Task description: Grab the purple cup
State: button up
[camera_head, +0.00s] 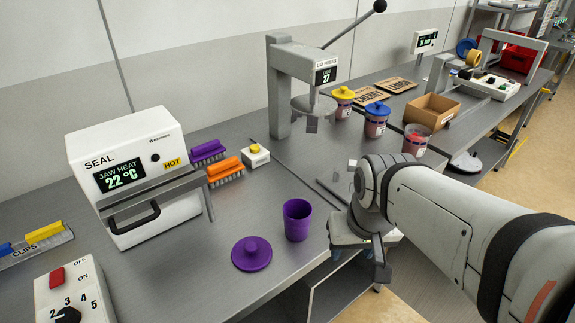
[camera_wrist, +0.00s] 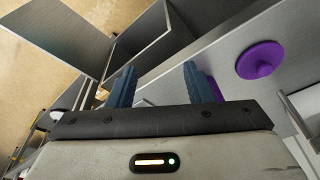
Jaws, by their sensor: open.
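The purple cup (camera_head: 297,219) stands upright and open-topped on the grey bench near its front edge. Its round purple lid (camera_head: 251,253) lies flat to the left of it, and the lid also shows in the wrist view (camera_wrist: 260,59). My gripper (camera_head: 350,257) is to the right of the cup, by the front edge of the bench, apart from the cup. In the wrist view my gripper (camera_wrist: 160,78) has its two blue fingers spread with nothing between them. A purple sliver of the cup (camera_wrist: 215,88) shows behind the right finger, which hides most of it.
The sealing machine (camera_head: 135,175) stands left of the cup. Purple and orange brushes (camera_head: 225,171) and a small white button box (camera_head: 255,156) lie behind. A lever press (camera_head: 290,85) stands farther back. Lidded jars (camera_head: 376,120) and a cardboard box (camera_head: 431,110) are beyond my arm.

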aim_at(300, 208)
jog(key=o, duration=0.6)
jog(key=w+a+r+m+g+y+p, duration=0.1)
jog(key=w+a+r+m+y+p, duration=0.1)
jog(key=w+m+p, duration=0.3)
jog(key=w+a+m, duration=0.1)
jog(key=m, duration=0.2)
jog(key=shift+w+a+g+y, duration=0.25)
jog(key=shift+w+g+y, duration=0.15)
jog(key=shift+o, duration=1.1)
jog(key=w+m+y+p, duration=0.1)
jog(key=w+m, duration=0.1)
jog(key=m, duration=0.1)
jog(key=w+a+f+m+y+p, duration=0.1)
jog(key=w+m+p, duration=0.1)
jog(key=w+m, duration=0.1)
jog(key=w+a+m+y+p, duration=0.1)
jog(key=w+m, duration=0.1)
jog(key=m, duration=0.1)
jog(key=shift+w+a+f+g, duration=0.2)
jog(key=shift+w+g, duration=0.1)
jog(key=shift+w, duration=0.1)
jog(key=shift+w+a+f+m, duration=0.15)
jog(key=shift+w+f+m, duration=0.05)
jog(key=shift+m, duration=0.2)
jog(key=shift+a+f, duration=0.15)
jog(key=shift+f, duration=0.2)
jog(key=shift+p+x, duration=0.45)
jog(key=shift+x, duration=3)
